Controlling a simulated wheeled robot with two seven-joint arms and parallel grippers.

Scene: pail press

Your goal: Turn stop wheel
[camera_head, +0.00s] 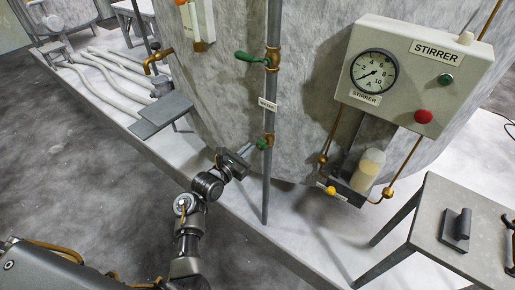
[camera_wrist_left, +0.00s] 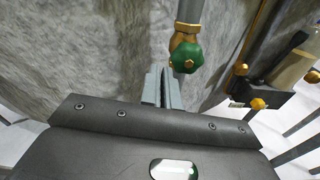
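The small green stop wheel (camera_head: 262,144) sits on a brass valve on the vertical grey pipe, below a white label. In the left wrist view the green wheel (camera_wrist_left: 187,57) shows just beyond the fingers and to their right. My left gripper (camera_head: 246,153) is just left of the wheel, with its fingers pointing at the pipe. Its two grey fingers (camera_wrist_left: 163,88) stand close together with a narrow dark line between them, and nothing shows held. Whether they touch at the tips is unclear. My right gripper is not in view.
A green lever (camera_head: 252,57) is higher on the pipe (camera_head: 266,190). The stirrer box (camera_head: 440,65) has a gauge, a green button and a red button. A jar (camera_head: 368,168) stands on a small bracket right of the pipe. A grey table (camera_head: 465,262) is at right. The tank wall is behind.

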